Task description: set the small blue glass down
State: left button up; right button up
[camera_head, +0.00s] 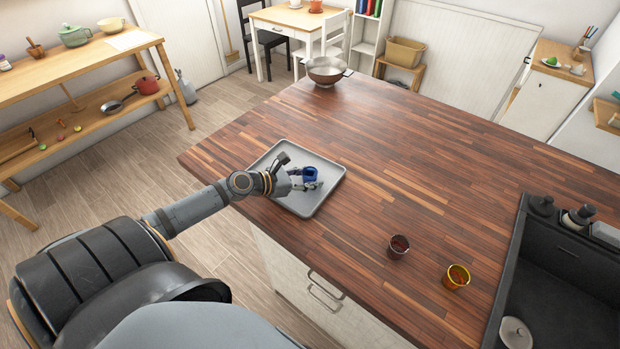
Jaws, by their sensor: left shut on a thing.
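The small blue glass (310,173) is over the grey tray (325,199) on the wooden counter. My left gripper (306,181) is shut on the blue glass, reaching in from the left across the tray's near-left edge. The fingers hide part of the glass. I cannot tell whether the glass touches the tray or hangs just above it. My right gripper is not in view.
A dark reddish glass (399,246) and a yellow glass (456,277) stand on the counter to the right, near a black sink (560,270). The counter's middle (400,150) is clear.

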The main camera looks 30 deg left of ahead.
pick_arm(q)
jog(key=o, duration=1.3)
jog(key=shift+f, duration=0.1)
jog(key=shift+o, duration=0.2)
jog(key=shift+s+a+r, duration=0.15)
jog(key=shift+s+r, duration=0.15)
jog(key=shift+p+v, duration=0.5)
jog(key=shift+v, duration=0.4)
jog(key=p+v, duration=0.4)
jog(key=p, duration=0.1)
jog(key=p+v, duration=0.4)
jog(key=p, duration=0.2)
jog(key=shift+s+r, duration=0.1)
jog(key=shift+r, duration=0.2)
jog(key=shift+s+a+p, duration=0.3)
jog(key=shift+s+p, duration=0.25)
jog(key=shift+f, duration=0.1)
